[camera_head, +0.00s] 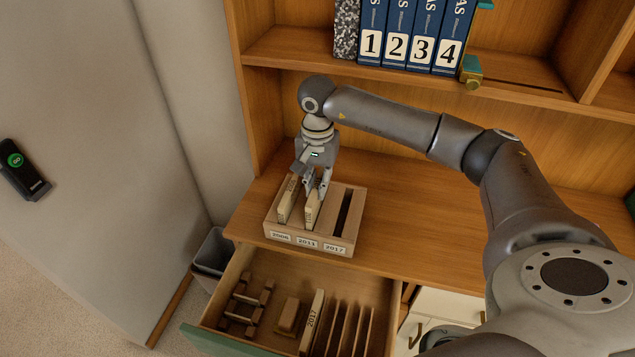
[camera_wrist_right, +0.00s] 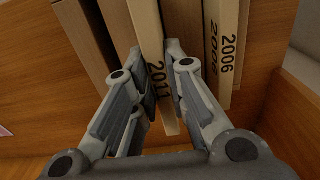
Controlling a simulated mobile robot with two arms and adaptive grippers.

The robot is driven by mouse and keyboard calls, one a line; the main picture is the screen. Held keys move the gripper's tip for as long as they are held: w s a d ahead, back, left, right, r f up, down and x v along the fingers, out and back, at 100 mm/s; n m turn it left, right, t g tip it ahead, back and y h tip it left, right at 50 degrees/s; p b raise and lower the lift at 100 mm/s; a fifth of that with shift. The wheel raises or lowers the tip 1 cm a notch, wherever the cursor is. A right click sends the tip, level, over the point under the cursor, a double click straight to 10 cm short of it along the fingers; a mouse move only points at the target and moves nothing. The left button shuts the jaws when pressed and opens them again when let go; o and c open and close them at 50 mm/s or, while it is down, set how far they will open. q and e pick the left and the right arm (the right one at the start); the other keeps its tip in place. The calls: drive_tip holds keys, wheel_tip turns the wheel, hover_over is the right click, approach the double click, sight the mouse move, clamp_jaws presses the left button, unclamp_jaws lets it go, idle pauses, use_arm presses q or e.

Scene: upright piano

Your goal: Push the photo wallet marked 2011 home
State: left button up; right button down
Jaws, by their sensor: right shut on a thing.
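The photo wallet marked 2011 (camera_head: 311,212) is a pale, thin block in the middle slot of a wooden holder (camera_head: 345,249) on the desk. It stands up out of the slot. My right gripper (camera_head: 317,183) is above the holder, shut on this wallet. In the right wrist view the 2011 wallet (camera_wrist_right: 147,35) lies between the fingers (camera_wrist_right: 158,85), its number readable. How deep it sits in its slot is hidden. The wallet marked 2006 (camera_head: 286,204) stands in the left slot, also visible in the wrist view (camera_wrist_right: 221,45). The right slot, labelled 2017, is empty. My left gripper is not in view.
An open drawer (camera_head: 260,262) below holds a wallet marked 2017 (camera_head: 312,318), dividers and small wooden pieces. Blue numbered volumes (camera_head: 398,32) stand on the shelf above. A grey bin (camera_head: 211,254) is at the left. The desk right of the holder is clear.

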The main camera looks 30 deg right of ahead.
drive_tip(key=shift+f+b, duration=0.95)
drive_tip(key=shift+f, duration=0.3)
idle(0.3)
drive_tip(key=c, duration=1.4)
unclamp_jaws()
drive_tip(key=shift+o, duration=0.2)
drive_tip(key=shift+r, duration=0.25)
wheel_tip(320, 180, up, 12)
drive_tip(key=shift+f, duration=0.25)
